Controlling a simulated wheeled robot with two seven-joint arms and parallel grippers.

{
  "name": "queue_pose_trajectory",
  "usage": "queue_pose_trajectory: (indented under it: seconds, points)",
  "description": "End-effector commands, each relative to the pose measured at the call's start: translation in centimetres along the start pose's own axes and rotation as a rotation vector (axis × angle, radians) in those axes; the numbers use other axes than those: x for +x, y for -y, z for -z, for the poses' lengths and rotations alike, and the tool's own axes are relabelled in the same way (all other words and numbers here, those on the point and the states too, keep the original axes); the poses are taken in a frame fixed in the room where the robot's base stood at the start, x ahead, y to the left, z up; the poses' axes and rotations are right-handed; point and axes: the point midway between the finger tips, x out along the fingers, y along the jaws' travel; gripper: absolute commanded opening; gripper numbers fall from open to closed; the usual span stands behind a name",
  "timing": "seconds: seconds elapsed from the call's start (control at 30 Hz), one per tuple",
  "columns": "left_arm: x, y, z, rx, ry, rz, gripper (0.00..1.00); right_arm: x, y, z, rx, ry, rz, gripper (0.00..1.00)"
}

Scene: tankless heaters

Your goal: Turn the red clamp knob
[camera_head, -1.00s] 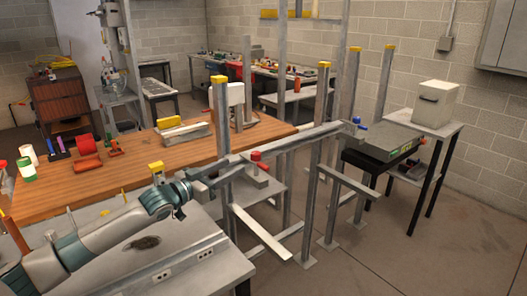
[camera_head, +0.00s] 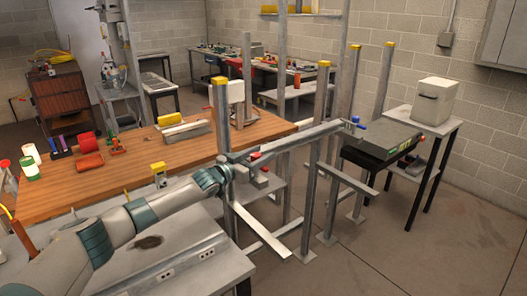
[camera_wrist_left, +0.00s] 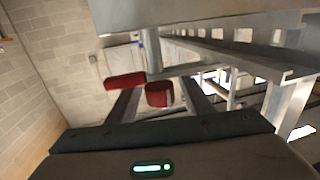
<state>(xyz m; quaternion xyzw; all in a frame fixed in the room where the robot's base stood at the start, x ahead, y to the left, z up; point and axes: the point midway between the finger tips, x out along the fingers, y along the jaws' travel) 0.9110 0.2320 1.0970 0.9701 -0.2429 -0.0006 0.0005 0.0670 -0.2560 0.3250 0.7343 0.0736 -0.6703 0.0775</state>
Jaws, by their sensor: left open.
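The red clamp knob (camera_head: 255,156) stands by the grey metal rail and is partly hidden behind my left gripper in the head view. In the left wrist view a rounded red knob (camera_wrist_left: 159,96) shows between the two fingers, with a longer red piece (camera_wrist_left: 125,81) beside it at the left finger. A grey metal post rises behind the knob. My left gripper (camera_head: 242,164) is open, with its fingers (camera_wrist_left: 162,98) on either side of the knob. I cannot tell whether either finger touches it. My right gripper is not in view.
A grey rail (camera_head: 300,138) runs across upright yellow-capped posts (camera_head: 222,115) close to the gripper. A wooden bench (camera_head: 110,170) with red and white items lies to the left. A blue-handled clamp (camera_head: 354,120) sits at the rail's far end. Open floor lies at the lower right.

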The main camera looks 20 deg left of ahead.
Motion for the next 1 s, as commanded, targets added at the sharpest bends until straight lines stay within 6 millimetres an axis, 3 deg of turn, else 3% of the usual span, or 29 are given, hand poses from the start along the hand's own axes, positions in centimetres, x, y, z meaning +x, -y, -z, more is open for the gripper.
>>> queue_pose_trajectory:
  seconds: [0.2,0.57,0.73,1.0]
  points:
    - [1.3,0.0,0.1,0.001,0.000,0.000,0.46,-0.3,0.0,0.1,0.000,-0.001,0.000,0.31]
    - [1.4,0.0,0.1,0.001,-0.001,0.000,0.46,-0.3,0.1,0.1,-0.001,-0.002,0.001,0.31]
    - [1.4,0.0,0.1,0.001,-0.001,0.000,0.08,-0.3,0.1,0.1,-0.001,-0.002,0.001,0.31]
    - [1.6,-0.2,0.1,0.002,-0.001,0.004,0.05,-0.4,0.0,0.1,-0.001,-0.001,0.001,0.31]
